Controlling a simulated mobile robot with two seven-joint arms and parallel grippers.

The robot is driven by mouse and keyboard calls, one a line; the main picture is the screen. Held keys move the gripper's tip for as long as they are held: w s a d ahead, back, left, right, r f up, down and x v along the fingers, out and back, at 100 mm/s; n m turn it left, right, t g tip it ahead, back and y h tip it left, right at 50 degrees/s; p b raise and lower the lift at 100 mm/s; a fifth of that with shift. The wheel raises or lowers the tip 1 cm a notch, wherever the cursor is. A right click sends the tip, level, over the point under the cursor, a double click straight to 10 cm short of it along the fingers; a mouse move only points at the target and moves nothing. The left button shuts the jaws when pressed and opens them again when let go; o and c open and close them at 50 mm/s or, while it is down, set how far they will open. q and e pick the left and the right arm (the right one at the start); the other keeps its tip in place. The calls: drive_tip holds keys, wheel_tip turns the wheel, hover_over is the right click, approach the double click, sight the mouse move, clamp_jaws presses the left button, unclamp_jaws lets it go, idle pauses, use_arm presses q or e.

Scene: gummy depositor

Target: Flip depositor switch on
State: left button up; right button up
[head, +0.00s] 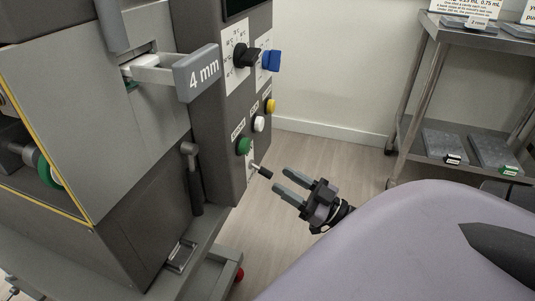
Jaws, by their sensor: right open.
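The depositor (95,110) is a large grey machine on the left, with a control panel (225,110) on its right part. A small toggle switch (260,171) with a dark tip sticks out low on the panel, below the green button (244,147). My right gripper (283,183) is open and empty, just right of the switch and a little lower. Its two fingers point left toward the switch, with a small gap to it in the picture. Whether they touch cannot be told. My left gripper is not in view.
A black knob (245,55), a blue knob (271,60), a white button (258,124) and a yellow button (271,106) sit above the switch. A 4 mm block (197,73) juts from the machine. A metal cart (425,85) stands at the back right; floor between is clear.

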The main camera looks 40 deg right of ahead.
sight(268, 177)
drive_tip(key=shift+w+a+r+n+y+b, duration=0.15)
drive_tip(key=shift+w+a+n+y+b, duration=0.3)
drive_tip(key=shift+w, duration=0.4)
drive_tip(key=shift+w+a+r+n+y+b, duration=0.2)
drive_tip(key=shift+w+y+b, duration=0.4)
drive_tip(key=shift+w, duration=0.3)
drive_tip(key=shift+w+a+r+n+y+b, duration=0.1)
drive_tip(key=shift+w+a+n+y+b, duration=0.2)
drive_tip(key=shift+w+b, duration=0.45)
drive_tip(key=shift+w, duration=0.1)
clamp_jaws()
